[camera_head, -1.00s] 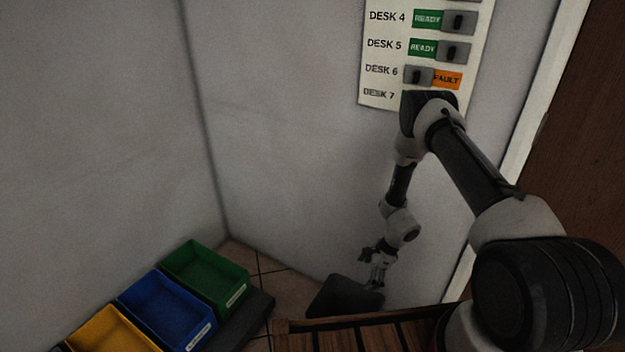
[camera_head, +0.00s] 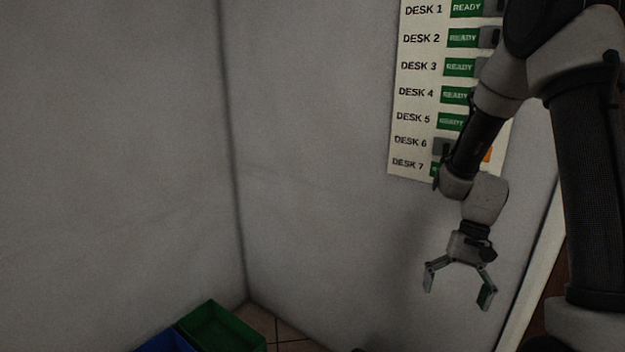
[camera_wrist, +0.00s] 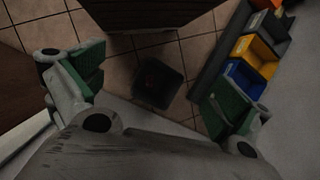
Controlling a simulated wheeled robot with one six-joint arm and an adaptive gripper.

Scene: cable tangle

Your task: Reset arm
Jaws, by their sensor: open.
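My gripper (camera_head: 458,292) hangs pointing down in front of the pale wall, below the desk status board (camera_head: 412,100). Its two fingers are spread wide with nothing between them. In the wrist view my gripper (camera_wrist: 150,95) shows green finger pads at left and right, with the floor far below between them. My arm comes down from the upper right and covers the right part of the board. The DESK 6 row shows a bit of orange behind my arm; the rows DESK 1 to DESK 5 show green READY labels.
A green bin (camera_head: 222,328) and a blue bin (camera_head: 166,343) stand at the bottom left by the wall corner. A yellow bin (camera_wrist: 254,52) also shows in the wrist view. A dark square object (camera_wrist: 158,82) lies on the tiled floor (camera_wrist: 110,70). A brown door (camera_head: 556,300) is at right.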

